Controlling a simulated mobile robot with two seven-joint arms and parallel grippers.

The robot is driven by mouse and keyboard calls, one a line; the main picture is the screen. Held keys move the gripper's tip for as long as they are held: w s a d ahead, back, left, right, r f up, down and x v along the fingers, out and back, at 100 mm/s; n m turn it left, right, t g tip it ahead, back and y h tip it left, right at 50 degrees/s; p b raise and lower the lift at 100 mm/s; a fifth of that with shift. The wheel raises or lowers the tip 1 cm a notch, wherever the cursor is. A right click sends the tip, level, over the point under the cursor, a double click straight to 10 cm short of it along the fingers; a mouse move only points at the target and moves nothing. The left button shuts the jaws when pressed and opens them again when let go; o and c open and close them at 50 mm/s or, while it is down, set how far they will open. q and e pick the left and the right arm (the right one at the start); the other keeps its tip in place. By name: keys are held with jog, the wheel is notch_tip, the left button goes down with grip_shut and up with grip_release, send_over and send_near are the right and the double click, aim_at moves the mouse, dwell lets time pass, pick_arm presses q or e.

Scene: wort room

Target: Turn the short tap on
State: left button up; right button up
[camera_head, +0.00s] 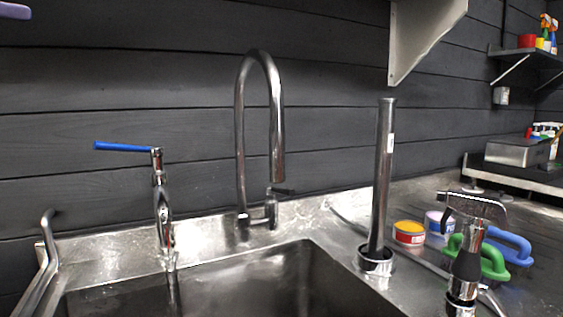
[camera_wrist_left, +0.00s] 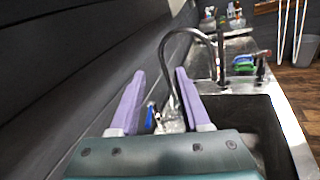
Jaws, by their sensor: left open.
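The short tap (camera_head: 163,200) stands upright at the back left of the sink, chrome with a long blue lever (camera_head: 124,147) on top pointing left. Below its spout is a pale vertical streak; I cannot tell if it is water or a reflection. A purple finger of my left gripper (camera_head: 15,11) shows at the top left of the head view, above and left of the lever. In the left wrist view my left gripper (camera_wrist_left: 160,74) is open and empty, its two purple fingers apart. The blue lever (camera_wrist_left: 150,115) appears between them, beyond the gripper. My right gripper is not in view.
A tall curved tap (camera_head: 240,140) stands right of the short tap. The steel sink (camera_head: 300,250) lies in front. A standpipe (camera_head: 384,180), tins, brushes (camera_head: 490,260) and a black-handled sprayer (camera_head: 468,262) are on the right. The dark plank wall (camera_head: 110,90) is close behind.

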pick_arm(q)
jog(key=s+d+f+m+g+y+p, duration=0.15)
jog(key=d+f+m+g+p, duration=0.3)
jog(key=f, duration=0.65)
jog(key=s+d+f+m+g+y+p, duration=0.1)
jog(key=d+f+m+g+y+p, duration=0.15)
jog(key=d+f+m, duration=0.6)
jog(key=s+d+f+m+g+y+p, duration=0.2)
jog(key=s+d+f+m+y+p, duration=0.15)
jog(key=s+m, duration=0.5)
jog(key=s+d+f+m+g+y+p, duration=0.2)
jog(key=s+f+m+p, duration=0.25)
jog(key=s, duration=0.75)
notch_tip(320, 180, up, 40)
jog(key=s+m+p, duration=0.2)
jog(key=p, duration=3.5)
jog(key=shift+s+y+p, duration=0.35)
jog(key=shift+s+p, duration=0.05)
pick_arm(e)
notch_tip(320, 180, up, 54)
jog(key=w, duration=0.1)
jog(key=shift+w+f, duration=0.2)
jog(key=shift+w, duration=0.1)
pick_arm(q)
jog(key=shift+d, duration=0.1)
jog(key=shift+c, duration=0.2)
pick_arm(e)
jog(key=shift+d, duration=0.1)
